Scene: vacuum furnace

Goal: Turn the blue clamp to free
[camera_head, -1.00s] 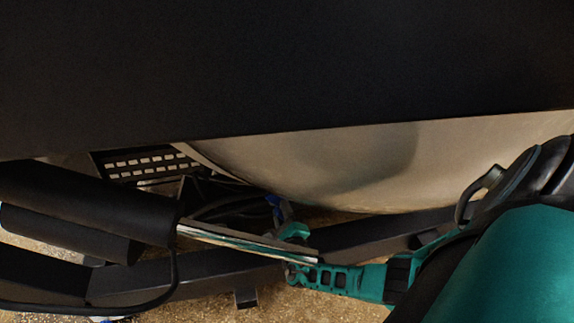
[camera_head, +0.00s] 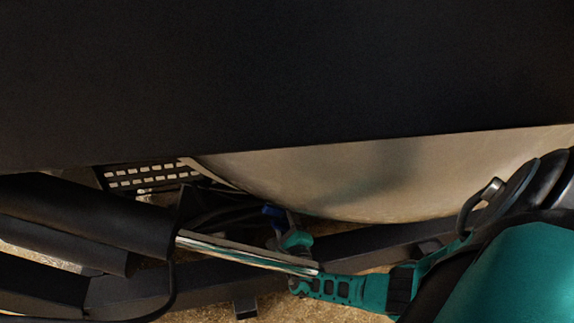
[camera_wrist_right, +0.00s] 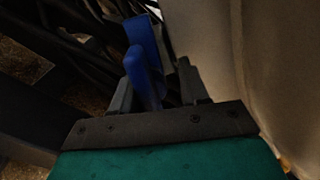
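The blue clamp (camera_head: 273,211) shows as a small blue piece under the lower edge of the pale rounded vessel in the head view. In the right wrist view the clamp (camera_wrist_right: 143,55) is a tall blue handle that reaches down between the two grey fingers. My right gripper (camera_head: 295,240) is right at the clamp. In the right wrist view the right gripper (camera_wrist_right: 155,88) has its fingers apart, one on each side of the handle. I cannot tell whether either finger touches it. The clamp's mount is hidden. My left gripper is not in view.
A large dark panel (camera_head: 280,75) covers the upper part of the head view. The pale vessel (camera_head: 330,180) curves close beside the clamp. A dark beam (camera_head: 140,290) runs below, and black cables (camera_wrist_right: 75,50) lie behind the clamp. Room around the gripper is tight.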

